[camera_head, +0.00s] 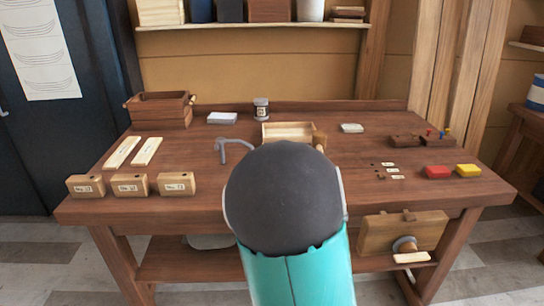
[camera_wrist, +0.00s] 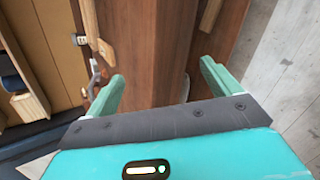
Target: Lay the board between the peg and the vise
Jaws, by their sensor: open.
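Two pale flat boards, a left one (camera_head: 122,153) and a right one (camera_head: 147,151), lie side by side on the bench's left half; I cannot tell which is the task's board. The wooden vise (camera_head: 385,236) sits on the bench's front edge at right, with a round screw and a pale strip low on it. A small wooden block on its top edge may be the peg (camera_head: 409,215); I cannot be sure. My gripper (camera_wrist: 160,85) is open in the wrist view, with brown bench wood behind the empty gap. In the head view my arm hides it.
Three labelled blocks (camera_head: 130,185) line the front left edge. A grey hook (camera_head: 232,146), an open pale box (camera_head: 288,132) and a jar (camera_head: 261,110) stand mid-bench. Bench top between hook and front edge looks clear.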

